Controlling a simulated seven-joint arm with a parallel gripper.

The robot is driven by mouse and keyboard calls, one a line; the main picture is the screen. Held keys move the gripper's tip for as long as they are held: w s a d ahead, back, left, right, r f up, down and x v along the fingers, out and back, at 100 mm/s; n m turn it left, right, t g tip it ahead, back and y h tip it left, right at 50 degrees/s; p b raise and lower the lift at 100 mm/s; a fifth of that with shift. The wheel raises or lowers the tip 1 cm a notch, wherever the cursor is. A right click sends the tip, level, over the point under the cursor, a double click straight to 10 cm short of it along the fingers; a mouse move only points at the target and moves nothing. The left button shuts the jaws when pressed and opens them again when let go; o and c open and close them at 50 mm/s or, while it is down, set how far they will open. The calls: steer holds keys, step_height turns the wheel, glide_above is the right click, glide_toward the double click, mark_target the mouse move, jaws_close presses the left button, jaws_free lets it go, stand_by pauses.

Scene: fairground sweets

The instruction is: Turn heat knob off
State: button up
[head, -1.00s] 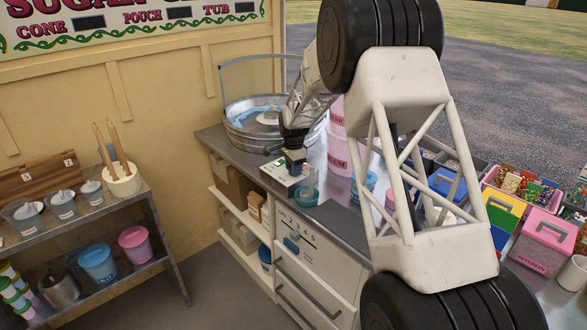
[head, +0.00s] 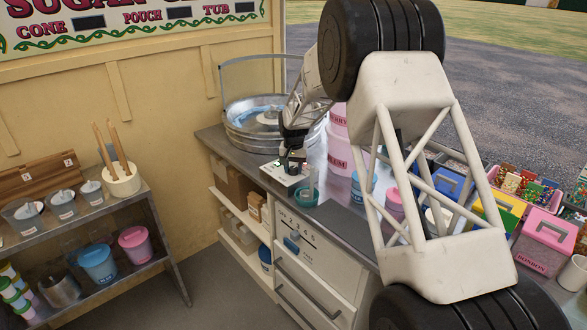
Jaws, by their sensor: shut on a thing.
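A white control box (head: 275,175) sits on the metal counter, just in front of the round metal cotton-candy pan (head: 245,128). My gripper (head: 292,165) points down onto this box, with its dark fingers shut on what looks like the heat knob. The fingers hide the knob, so I cannot see which way it is turned. A small green patch shows on the box beside the fingers.
Pink tubs (head: 340,152) and a blue tub (head: 364,187) stand behind my arm.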

mark_target(293, 168)
steer(key=n, duration=0.4)
steer(key=shift+n, duration=0.3)
steer(key=n, duration=0.5)
stand_by(0.4)
steer(key=o, duration=0.9)
steer(key=shift+r, duration=0.15)
steer(key=shift+r, duration=3.8)
